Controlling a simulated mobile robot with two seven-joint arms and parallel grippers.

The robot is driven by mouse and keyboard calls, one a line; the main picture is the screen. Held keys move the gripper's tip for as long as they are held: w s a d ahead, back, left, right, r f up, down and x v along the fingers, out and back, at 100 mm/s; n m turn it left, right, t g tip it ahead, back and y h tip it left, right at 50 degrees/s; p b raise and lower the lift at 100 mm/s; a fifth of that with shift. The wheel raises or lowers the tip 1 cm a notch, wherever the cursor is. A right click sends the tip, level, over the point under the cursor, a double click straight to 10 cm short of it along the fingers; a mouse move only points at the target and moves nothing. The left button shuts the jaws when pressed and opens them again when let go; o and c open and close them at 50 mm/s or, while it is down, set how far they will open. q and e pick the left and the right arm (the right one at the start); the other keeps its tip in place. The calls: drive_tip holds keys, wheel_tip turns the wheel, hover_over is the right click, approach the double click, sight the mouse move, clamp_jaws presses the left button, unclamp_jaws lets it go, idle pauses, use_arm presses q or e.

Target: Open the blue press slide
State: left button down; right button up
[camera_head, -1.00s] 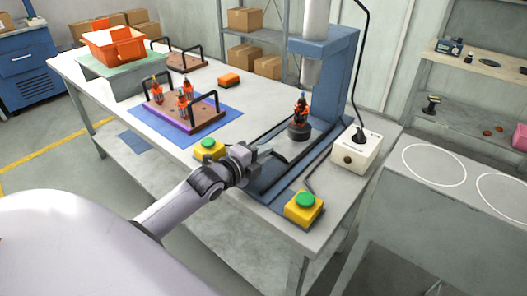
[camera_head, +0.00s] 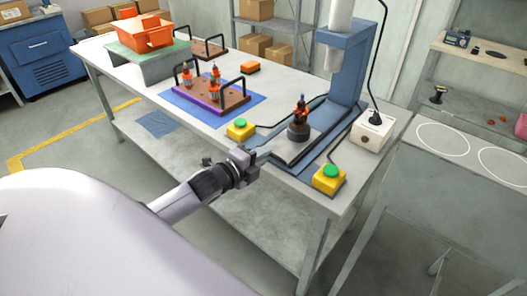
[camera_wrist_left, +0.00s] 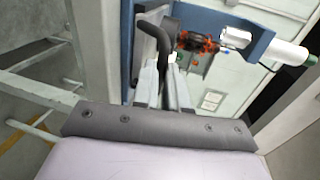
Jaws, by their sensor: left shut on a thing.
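The blue press (camera_head: 345,85) stands at the right end of the worktable, its grey ram (camera_head: 333,58) pointing down. Its slide (camera_head: 292,152) is drawn out toward me along the blue base. On it, a round dark holder (camera_head: 298,132) carries an upright armature with orange and black parts (camera_head: 301,110), in front of the ram and not under it. My left gripper (camera_head: 262,154) is at the front edge of the slide. In the left wrist view, its fingers (camera_wrist_left: 166,88) are shut at the dark bent slide handle (camera_wrist_left: 157,38); the exact contact is partly hidden. My right gripper is not in view.
Yellow boxes with green buttons stand left (camera_head: 240,128) and right (camera_head: 329,178) of the slide. A white control box (camera_head: 372,132) with a cable is at the right. A brown rack (camera_head: 212,95) with several armatures sits on a blue mat. An orange bin (camera_head: 145,32) is farther back.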

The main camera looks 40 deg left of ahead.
use_arm(q)
drive_tip(key=shift+s, duration=0.15)
drive_tip(key=c, duration=1.2)
unclamp_jaws()
drive_tip(key=shift+o, duration=0.2)
drive_tip(key=shift+s, duration=0.15)
drive_tip(key=v, duration=0.7)
drive_tip(key=shift+a, duration=0.1)
drive_tip(key=s+d+f+n+g+h, duration=0.1)
drive_tip(key=s+d+f+n+g, duration=0.4)
drive_tip(key=s+d+f+n, duration=1)
drive_tip(key=shift+f+n, duration=0.45)
drive_tip(key=shift+n, duration=0.35)
